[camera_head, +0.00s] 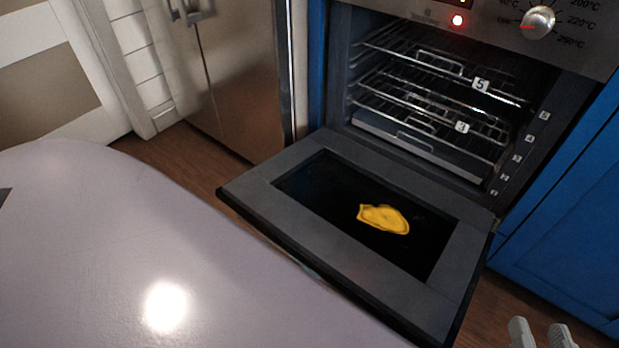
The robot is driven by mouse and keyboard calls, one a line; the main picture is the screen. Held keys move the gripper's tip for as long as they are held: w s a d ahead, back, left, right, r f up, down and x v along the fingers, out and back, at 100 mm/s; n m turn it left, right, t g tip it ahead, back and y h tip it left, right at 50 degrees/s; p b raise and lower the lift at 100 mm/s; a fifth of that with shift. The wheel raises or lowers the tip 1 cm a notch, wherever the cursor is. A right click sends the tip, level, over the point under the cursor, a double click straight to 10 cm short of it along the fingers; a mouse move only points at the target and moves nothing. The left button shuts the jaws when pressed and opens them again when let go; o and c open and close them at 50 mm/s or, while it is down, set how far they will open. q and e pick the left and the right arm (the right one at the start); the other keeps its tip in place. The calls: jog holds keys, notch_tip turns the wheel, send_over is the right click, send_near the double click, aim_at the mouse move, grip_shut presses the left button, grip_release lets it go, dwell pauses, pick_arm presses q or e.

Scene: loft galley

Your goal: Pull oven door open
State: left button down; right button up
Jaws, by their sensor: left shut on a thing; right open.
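The oven door (300,158) is swung down and open, lying about level in front of the oven (430,95). Its dark glass panel faces up. The door's outer face and handle are hidden from this view. My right gripper (541,335) shows at the bottom right edge, with two pale grey fingertips apart and nothing between them. It is beside the door's right front corner, apart from it in the picture. My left gripper is not in view.
Wire racks (430,105) sit inside the oven. A yellow patch (384,219) shows on the door glass; I cannot tell whether it is an object or a reflection. A steel cabinet (235,75) stands left, blue panels (570,225) right. Some wooden floor (195,160) is bare.

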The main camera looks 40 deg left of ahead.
pick_arm(q)
jog(key=shift+w+a+r, duration=0.1)
jog(key=shift+w+r, duration=0.05)
jog(key=shift+w, duration=0.5)
jog(key=shift+w+a+r, duration=0.1)
jog(key=shift+w+r, duration=0.05)
jog(key=shift+w, duration=0.45)
jog(key=c, duration=0.9)
grip_release()
jog(key=shift+f+t, duration=0.1)
jog(key=shift+t, duration=0.3)
jog(key=shift+g, duration=0.5)
jog(key=shift+s+a+f, duration=0.3)
jog(key=shift+s+a, duration=0.55)
jog(key=shift+s, duration=0.3)
jog(key=shift+s+a+f, duration=0.25)
jog(key=shift+s+a, duration=0.55)
jog(key=shift+s, duration=0.35)
jog(key=shift+s+a+f, duration=0.3)
jog(key=shift+s+a, duration=0.55)
jog(key=shift+s, duration=0.3)
